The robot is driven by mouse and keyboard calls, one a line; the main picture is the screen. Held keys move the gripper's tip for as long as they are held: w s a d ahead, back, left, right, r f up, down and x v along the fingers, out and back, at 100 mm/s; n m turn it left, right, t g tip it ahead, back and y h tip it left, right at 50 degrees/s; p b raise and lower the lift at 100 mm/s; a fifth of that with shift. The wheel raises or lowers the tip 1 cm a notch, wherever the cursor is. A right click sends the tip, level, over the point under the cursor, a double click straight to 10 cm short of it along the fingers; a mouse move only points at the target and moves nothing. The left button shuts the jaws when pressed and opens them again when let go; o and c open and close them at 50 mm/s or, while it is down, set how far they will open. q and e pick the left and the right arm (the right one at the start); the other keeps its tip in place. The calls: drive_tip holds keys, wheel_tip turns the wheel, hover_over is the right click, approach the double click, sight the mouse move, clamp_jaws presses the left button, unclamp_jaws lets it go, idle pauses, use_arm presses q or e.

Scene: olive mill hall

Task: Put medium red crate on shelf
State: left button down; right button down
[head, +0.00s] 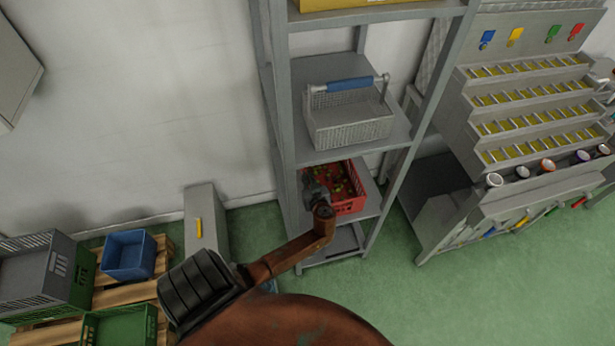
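The red crate (352,206) sits on a lower board of the grey metal shelf (285,110), with small dark and yellow-green pieces inside that look like olives. My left gripper (314,187) is at the crate's left side, overlapping its left wall in the head view. Its fingers are small and dark, and I cannot tell whether they are closed on the crate's rim. The gripper and wrist hide the crate's left wall and front left corner. My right gripper is not in view.
A grey basket with a blue handle (348,122) stands on the board above. Another board lies below the crate. On the left are a blue crate (128,256), green crates (120,327) and a pallet (112,291). A stepped rack (470,118) stands right; green floor lies open.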

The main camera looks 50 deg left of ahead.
use_arm(q)
drive_tip(key=shift+r, duration=0.15)
drive_tip(key=c, duration=2.6)
unclamp_jaws()
drive_tip(key=shift+f, duration=0.2)
drive_tip(key=o, duration=0.4)
drive_tip(key=shift+o, duration=0.2)
drive_tip(key=shift+r, duration=0.1)
drive_tip(key=shift+d+r, duration=0.1)
drive_tip(key=shift+d, duration=0.05)
drive_tip(key=p+v, duration=0.1)
drive_tip(key=v, duration=0.9)
drive_tip(key=shift+s+d+r, duration=0.1)
drive_tip(key=shift+s+d, duration=0.1)
drive_tip(key=shift+d, duration=0.05)
drive_tip(key=shift+s+d+r+p, duration=0.2)
drive_tip(key=shift+s+d+p, duration=0.1)
drive_tip(key=shift+d, duration=0.15)
